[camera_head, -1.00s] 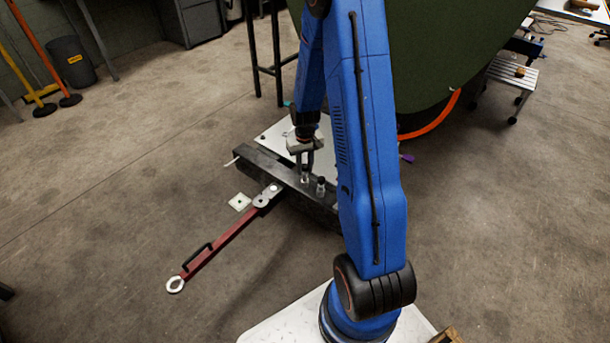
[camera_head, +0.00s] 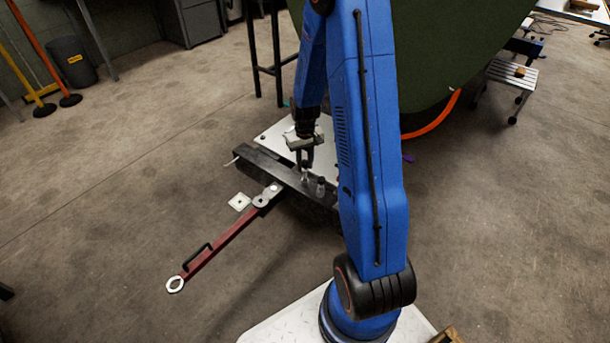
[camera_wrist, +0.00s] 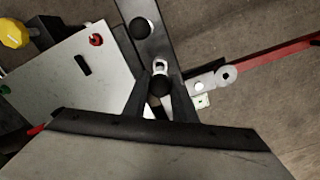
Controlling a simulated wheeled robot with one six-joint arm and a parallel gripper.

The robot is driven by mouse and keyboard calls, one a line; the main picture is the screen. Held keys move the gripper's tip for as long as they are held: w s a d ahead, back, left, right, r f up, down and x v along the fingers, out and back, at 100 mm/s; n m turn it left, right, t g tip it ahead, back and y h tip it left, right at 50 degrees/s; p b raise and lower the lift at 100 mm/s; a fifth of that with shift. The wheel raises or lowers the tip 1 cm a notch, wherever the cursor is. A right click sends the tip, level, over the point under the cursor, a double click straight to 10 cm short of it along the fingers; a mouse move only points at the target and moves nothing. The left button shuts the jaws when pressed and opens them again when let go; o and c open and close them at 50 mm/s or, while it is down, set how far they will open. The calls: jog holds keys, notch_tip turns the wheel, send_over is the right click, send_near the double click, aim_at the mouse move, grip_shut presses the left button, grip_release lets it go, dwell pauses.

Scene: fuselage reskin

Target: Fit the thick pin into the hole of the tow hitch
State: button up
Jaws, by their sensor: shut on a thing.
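My gripper (camera_head: 306,160) points down over the dark beam, shut on a pin with a silver part (camera_head: 305,178). In the wrist view the fingers (camera_wrist: 160,92) flank this pin's dark round top (camera_wrist: 159,85), with a silver ring beside it. A second pin (camera_head: 320,187) stands upright on the beam to the right; its dark round top (camera_wrist: 140,28) shows in the wrist view. I cannot tell which pin is thicker. The red tow bar (camera_head: 222,240) lies left of the beam, its grey hitch head (camera_head: 265,197) close to the beam. The held pin's lower end is unclear.
The dark beam (camera_head: 262,165) runs along the front edge of a pale plate (camera_head: 272,132). A small pale square (camera_head: 240,201) lies beside the hitch head. A large green curved body (camera_head: 430,50) looms behind.

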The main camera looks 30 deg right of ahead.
jog(key=shift+r, duration=0.9)
jog(key=shift+r, duration=1.45)
